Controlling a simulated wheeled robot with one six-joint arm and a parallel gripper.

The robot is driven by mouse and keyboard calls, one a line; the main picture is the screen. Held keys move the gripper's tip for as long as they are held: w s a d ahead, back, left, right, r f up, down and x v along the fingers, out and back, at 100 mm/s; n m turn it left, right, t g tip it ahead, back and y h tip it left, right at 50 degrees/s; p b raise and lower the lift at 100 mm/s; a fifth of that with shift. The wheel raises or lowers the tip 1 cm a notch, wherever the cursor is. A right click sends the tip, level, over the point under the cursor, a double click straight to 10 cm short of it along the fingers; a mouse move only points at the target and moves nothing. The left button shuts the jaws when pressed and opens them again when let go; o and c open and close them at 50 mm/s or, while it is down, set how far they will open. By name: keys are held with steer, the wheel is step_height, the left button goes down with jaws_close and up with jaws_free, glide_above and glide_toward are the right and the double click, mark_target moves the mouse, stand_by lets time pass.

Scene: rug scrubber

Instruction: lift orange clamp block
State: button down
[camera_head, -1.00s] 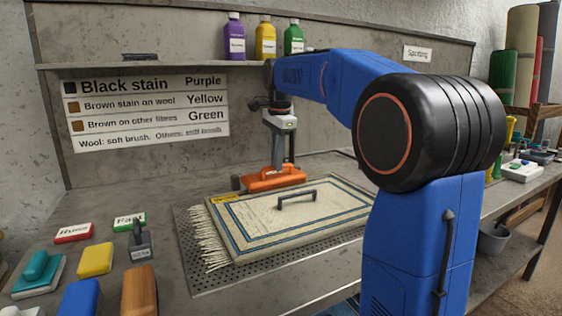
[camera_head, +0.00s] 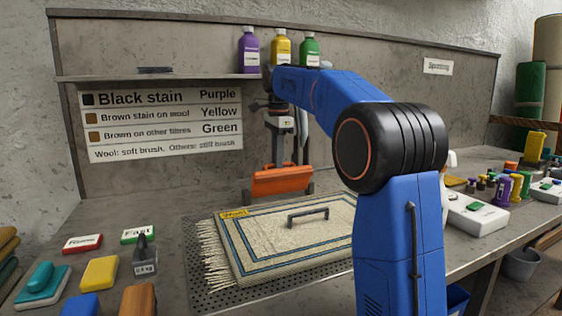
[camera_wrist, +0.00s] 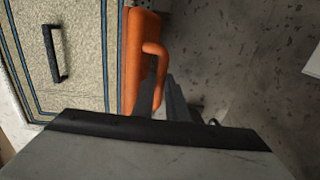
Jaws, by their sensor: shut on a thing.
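The orange clamp block (camera_head: 282,181) is a long bar with a raised handle, at the back edge of the rug in the head view. My gripper (camera_head: 278,160) is above it, shut on its handle. The block appears raised, with grey uprights showing at its ends.
The cream rug (camera_head: 262,226), with blue borders and a dark handle (camera_head: 308,216), lies on a perforated plate (camera_head: 200,262). Purple (camera_head: 249,52), yellow (camera_head: 281,48) and green (camera_head: 310,51) bottles stand on the shelf above. Brushes and labelled blocks lie at front left.

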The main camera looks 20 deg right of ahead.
steer(key=shift+w+f, duration=0.2)
steer(key=shift+w, duration=0.45)
steer(key=shift+w+f, duration=0.2)
steer(key=shift+w, duration=0.4)
steer(key=shift+w+f, duration=0.1)
steer(key=c, duration=1.8)
jaws_free()
steer(key=shift+w+f, duration=0.1)
steer(key=shift+o, duration=0.9)
steer(key=shift+w+f, duration=0.1)
steer(key=shift+w, duration=0.05)
